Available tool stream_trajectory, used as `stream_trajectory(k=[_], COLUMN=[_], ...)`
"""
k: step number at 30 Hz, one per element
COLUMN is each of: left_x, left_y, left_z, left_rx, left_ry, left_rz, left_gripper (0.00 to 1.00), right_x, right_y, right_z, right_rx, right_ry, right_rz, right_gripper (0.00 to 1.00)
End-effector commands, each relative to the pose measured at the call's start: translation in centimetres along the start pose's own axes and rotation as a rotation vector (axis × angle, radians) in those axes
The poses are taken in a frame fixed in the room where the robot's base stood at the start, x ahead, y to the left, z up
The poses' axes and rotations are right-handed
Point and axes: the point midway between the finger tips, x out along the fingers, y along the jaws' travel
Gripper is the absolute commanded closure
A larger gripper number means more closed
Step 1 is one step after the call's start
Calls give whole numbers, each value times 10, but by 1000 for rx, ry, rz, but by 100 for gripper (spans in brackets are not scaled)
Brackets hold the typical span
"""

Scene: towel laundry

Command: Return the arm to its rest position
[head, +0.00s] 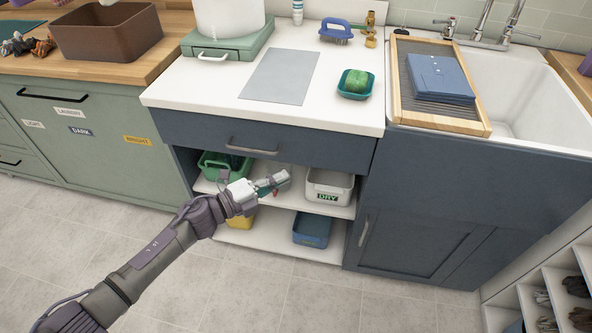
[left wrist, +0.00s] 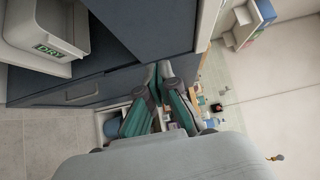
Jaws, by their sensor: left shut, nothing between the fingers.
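My left arm (head: 150,263) reaches in from the lower left in the head view. My left gripper (head: 283,178) is shut and empty, in front of the open shelves under the white counter. In the left wrist view its two fingers (left wrist: 158,75) meet at the tips. It hides part of the upper shelf in the head view. My right gripper is not in view.
A green bin (head: 222,165) and a white bin marked DRY (head: 329,187) stand on the upper shelf. A yellow bin (head: 240,219) and a blue bin (head: 312,229) stand below. The floor (head: 260,300) in front is clear.

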Motion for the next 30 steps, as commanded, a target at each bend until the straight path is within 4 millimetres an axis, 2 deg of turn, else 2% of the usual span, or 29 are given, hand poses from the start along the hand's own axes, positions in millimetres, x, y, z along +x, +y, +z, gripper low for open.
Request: stream_trajectory(k=[3, 11, 14, 17, 20, 21, 23, 24, 26, 27, 30], left_x=[-14, -20, -25, -41, -74, -90, -115, -133, -161, -179, -225], left_y=[1, 1, 15, 52, 111, 138, 176, 201, 238, 260, 312], left_z=[0, 0, 8, 25, 39, 41, 39, 34, 22, 11, -23], left_rx=[0, -5, -69, -228, -452, -543, -669, -748, -863, -933, -1101], left_ry=[0, -2, -55, -191, -384, -465, -578, -651, -756, -823, -983], left_rz=[2, 1, 10, 36, 77, 97, 126, 147, 179, 202, 257], left_gripper=[100, 100, 100, 100, 100, 100, 100, 100, 100, 100, 100], right_x=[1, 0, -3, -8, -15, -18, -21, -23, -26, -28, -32], right_y=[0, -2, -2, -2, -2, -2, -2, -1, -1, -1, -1], right_z=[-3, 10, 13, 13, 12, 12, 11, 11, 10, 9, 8], right_rx=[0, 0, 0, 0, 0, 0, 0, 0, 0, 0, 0], right_ry=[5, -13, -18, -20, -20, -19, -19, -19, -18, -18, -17], right_rz=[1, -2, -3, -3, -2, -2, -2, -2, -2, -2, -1], right_gripper=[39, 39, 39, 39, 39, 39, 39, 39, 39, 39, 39])
